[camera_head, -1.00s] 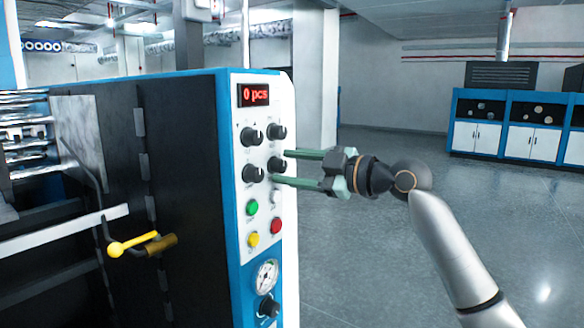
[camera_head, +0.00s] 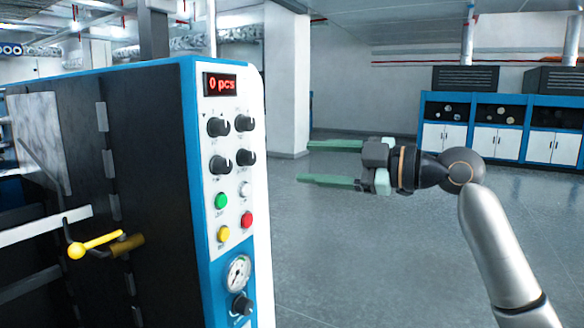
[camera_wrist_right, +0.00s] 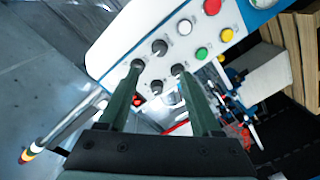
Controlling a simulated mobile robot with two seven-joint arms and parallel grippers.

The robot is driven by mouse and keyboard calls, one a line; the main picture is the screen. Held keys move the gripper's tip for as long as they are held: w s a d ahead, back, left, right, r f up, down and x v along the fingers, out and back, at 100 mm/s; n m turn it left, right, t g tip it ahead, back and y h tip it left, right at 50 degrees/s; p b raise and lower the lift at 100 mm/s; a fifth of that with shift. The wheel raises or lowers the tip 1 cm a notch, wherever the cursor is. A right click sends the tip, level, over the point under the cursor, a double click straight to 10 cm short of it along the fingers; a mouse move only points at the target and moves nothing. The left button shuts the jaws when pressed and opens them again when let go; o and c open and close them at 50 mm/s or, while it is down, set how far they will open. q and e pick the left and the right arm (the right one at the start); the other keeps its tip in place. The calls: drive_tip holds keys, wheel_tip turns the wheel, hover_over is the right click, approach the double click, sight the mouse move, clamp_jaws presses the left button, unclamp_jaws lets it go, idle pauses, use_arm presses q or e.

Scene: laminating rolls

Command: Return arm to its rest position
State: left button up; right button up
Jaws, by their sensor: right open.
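My right gripper (camera_head: 322,163) is open and empty, in the air to the right of the machine's control panel. Its two green fingers point left toward the panel, apart from it. In the right wrist view the open fingers (camera_wrist_right: 160,100) show in front of the control panel (camera_wrist_right: 150,70). My left gripper is not in view.
The dark machine body (camera_head: 150,170) with a yellow-knobbed lever (camera_head: 96,245) fills the left side. Blue and white cabinets (camera_head: 500,125) stand at the back right, and a white column (camera_head: 288,90) stands behind the machine. The grey floor (camera_head: 400,250) around my right arm is clear.

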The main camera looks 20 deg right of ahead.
drive_tip(key=shift+s+d, duration=0.35)
drive_tip(key=shift+s, duration=0.1)
drive_tip(key=w+a+f+m+h+p, duration=0.1)
drive_tip(key=w+f+m+h, duration=0.15)
drive_tip(key=f, duration=0.65)
drive_tip(key=w+a+f+m+h+p, duration=0.1)
drive_tip(key=w+f+m, duration=0.2)
drive_tip(key=f, duration=0.6)
wheel_tip(320, 180, down, 16)
drive_tip(key=s+a+m+g+h, duration=0.1)
drive_tip(key=s+a+m+h, duration=0.1)
drive_tip(key=m, duration=0.2)
drive_tip(key=s+a+f+m+g+h+p, duration=0.2)
drive_tip(key=s+a+f+m+p, duration=0.1)
drive_tip(key=s+f, duration=1.15)
drive_tip(key=s+a+f+m+g+h, duration=0.1)
drive_tip(key=s+a+f+m, duration=0.1)
drive_tip(key=s+f, duration=0.7)
drive_tip(key=s, duration=0.4)
drive_tip(key=shift+a+p, duration=0.3)
drive_tip(key=shift+a, duration=0.1)
